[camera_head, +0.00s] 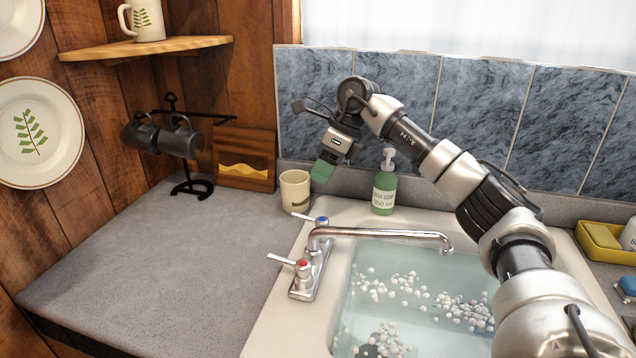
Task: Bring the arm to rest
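My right arm reaches in from the right over the sink, bent down at the wrist. My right gripper (323,170) hangs above and just right of a cream mug (294,191), at the back of the counter. A green piece shows at its lower end; I cannot tell whether it is the fingers or something between them. A gap to the mug's rim is hard to judge. My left gripper is not in view.
A green soap bottle (384,186) stands behind the sink (262,331), which holds water and foam. A tap (385,235) crosses its left side. A mug rack (190,186) with dark mugs stands at the back left. The left counter (160,255) is mostly clear. A yellow tray (602,241) sits at right.

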